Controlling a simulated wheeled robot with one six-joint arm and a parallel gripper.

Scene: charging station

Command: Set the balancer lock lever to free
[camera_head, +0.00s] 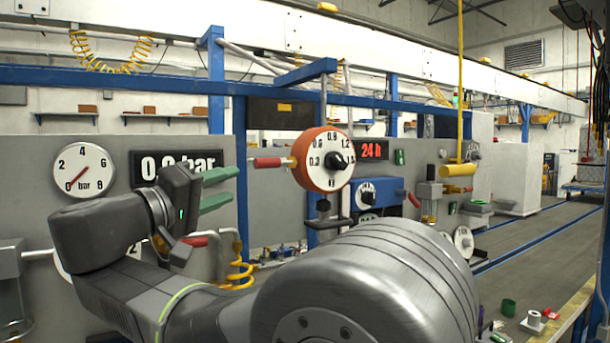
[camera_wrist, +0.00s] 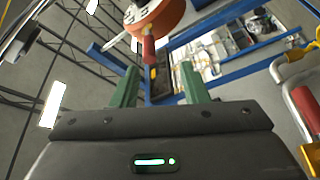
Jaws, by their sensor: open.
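The balancer (camera_head: 318,182) is an orange round housing with a white numbered dial and a black knob, hanging from an overhead beam. Its lock lever (camera_head: 268,162) has a red grip and sticks out to the left from the housing, roughly level. My gripper (camera_head: 236,184) has green fingers, open and empty, just left of and slightly below the red grip, apart from it in the picture. In the wrist view, the red grip (camera_wrist: 148,48) shows beyond and between the fingers (camera_wrist: 160,78), below the orange housing (camera_wrist: 160,18). No lever markings are readable.
A pressure gauge (camera_head: 83,170) and a "0.0 bar" display (camera_head: 150,165) are on the grey panel behind my gripper. A blue box with a dial (camera_head: 366,193) stands behind the balancer. A blue beam (camera_head: 306,70) runs above.

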